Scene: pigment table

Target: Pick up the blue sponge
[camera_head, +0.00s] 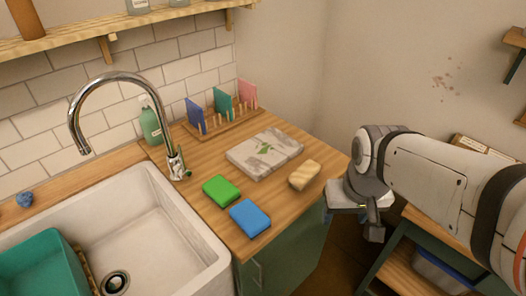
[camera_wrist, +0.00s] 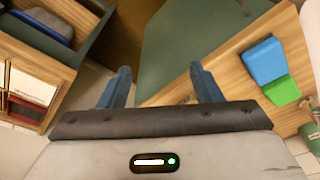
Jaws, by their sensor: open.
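The blue sponge (camera_head: 250,218) lies flat on the wooden counter near its front edge, right of the sink. In the wrist view the blue sponge (camera_wrist: 265,61) is at the upper right. A green sponge (camera_head: 221,191) lies beside it, a little to the left and farther back; it also shows in the wrist view (camera_wrist: 282,91). My gripper (camera_head: 374,230) is off the counter's right end, apart from the sponges. In the wrist view my gripper (camera_wrist: 166,86) has its two fingers spread with nothing between them.
A tan sponge (camera_head: 305,175) and a marbled slab (camera_head: 264,153) are on the counter. A rack (camera_head: 222,124) with coloured cards and a green bottle (camera_head: 151,124) stand at the back. The sink (camera_head: 150,220) with its tall faucet (camera_head: 175,160) is left. A low shelf unit (camera_head: 400,255) is right.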

